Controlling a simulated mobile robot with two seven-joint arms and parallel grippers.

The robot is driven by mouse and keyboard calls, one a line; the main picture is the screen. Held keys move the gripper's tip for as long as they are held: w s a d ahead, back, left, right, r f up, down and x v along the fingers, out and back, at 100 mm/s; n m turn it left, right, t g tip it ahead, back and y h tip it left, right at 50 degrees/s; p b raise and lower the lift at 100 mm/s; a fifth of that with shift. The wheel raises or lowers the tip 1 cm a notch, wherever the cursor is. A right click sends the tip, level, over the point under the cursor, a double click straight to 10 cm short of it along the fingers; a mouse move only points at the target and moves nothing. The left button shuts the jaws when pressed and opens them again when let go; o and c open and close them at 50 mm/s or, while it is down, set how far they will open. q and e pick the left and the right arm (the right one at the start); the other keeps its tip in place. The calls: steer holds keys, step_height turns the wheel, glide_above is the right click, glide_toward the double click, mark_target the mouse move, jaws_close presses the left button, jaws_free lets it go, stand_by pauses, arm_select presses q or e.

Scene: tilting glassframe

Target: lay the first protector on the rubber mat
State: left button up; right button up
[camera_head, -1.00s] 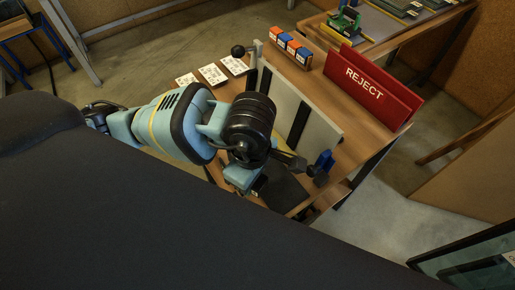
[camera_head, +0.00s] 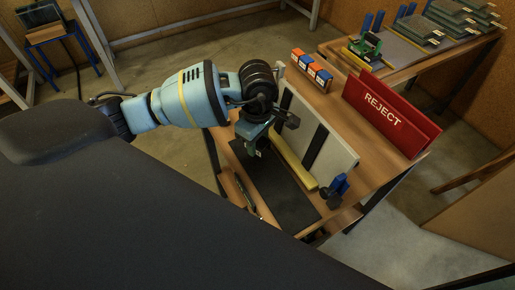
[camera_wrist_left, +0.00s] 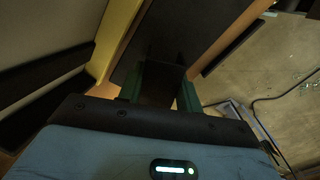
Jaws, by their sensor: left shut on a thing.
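The rubber mat (camera_head: 285,205) is a dark rectangle on the wooden bench, in front of a tilted pale panel with a yellow edge. It also shows as a dark surface in the left wrist view (camera_wrist_left: 190,35). My left gripper (camera_head: 256,151) points down over the mat's far left end. In the left wrist view its two green fingers (camera_wrist_left: 161,90) are shut on a small dark piece (camera_wrist_left: 161,82), seemingly the first protector. The piece is mostly hidden in the head view, and I cannot tell whether it touches the mat. My right gripper is not in view.
The tilted panel (camera_head: 338,150) with a black strip stands right beside the mat, with a blue clamp (camera_head: 338,187) at its near end. A red REJECT bin (camera_head: 385,115) and several orange and blue boxes (camera_head: 312,70) stand behind it. The mat's near part is clear.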

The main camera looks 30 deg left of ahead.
mark_target(257, 150)
arm_select(q)
steer(key=shift+f, duration=1.75)
steer(key=shift+f, duration=0.15)
steer(key=o, duration=0.9)
steer(key=shift+o, duration=0.2)
step_height(257, 150, up, 12)
steer(key=shift+r+p, duration=0.2)
steer(key=shift+p, duration=0.1)
